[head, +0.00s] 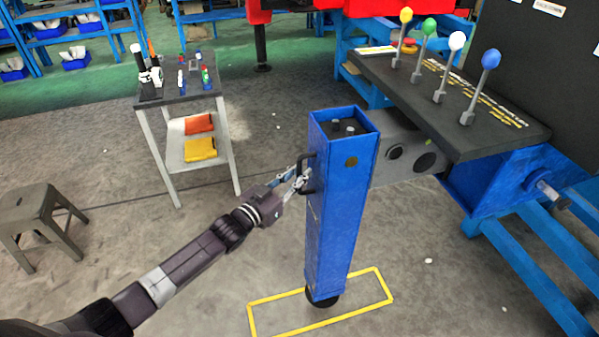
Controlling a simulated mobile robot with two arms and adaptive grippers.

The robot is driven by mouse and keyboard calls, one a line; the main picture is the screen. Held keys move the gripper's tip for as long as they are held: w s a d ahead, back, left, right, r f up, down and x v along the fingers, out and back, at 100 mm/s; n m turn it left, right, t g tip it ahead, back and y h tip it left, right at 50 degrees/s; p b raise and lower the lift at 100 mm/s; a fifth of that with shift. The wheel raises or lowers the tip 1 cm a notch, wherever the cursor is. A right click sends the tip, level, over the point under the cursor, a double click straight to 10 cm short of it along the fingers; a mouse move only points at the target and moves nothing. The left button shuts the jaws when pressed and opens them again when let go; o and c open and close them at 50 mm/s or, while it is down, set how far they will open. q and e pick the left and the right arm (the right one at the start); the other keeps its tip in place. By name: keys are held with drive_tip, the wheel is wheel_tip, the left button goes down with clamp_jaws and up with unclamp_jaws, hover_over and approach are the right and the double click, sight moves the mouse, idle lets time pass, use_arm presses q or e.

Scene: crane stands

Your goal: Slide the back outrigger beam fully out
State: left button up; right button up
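The grey outrigger beam (381,171) runs from the blue housing (500,180) under the black control panel to the blue vertical leg (342,215). A stretch of the beam shows between housing and leg. The leg stands upright with a black foot (322,301) at its bottom. A black handle (306,160) is on the leg's left face. My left gripper (302,181) is at this handle, its fingers closed around it as far as I can see. My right gripper is not in view.
A yellow rectangle (268,320) is marked on the floor around the foot. The panel (440,100) carries levers with coloured knobs. A small table (180,95) with items and a stool (38,212) stand at left. Floor left of the leg is mostly clear.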

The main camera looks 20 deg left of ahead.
use_arm(q)
drive_tip(key=shift+w, duration=0.1)
drive_tip(key=c, duration=0.4)
clamp_jaws()
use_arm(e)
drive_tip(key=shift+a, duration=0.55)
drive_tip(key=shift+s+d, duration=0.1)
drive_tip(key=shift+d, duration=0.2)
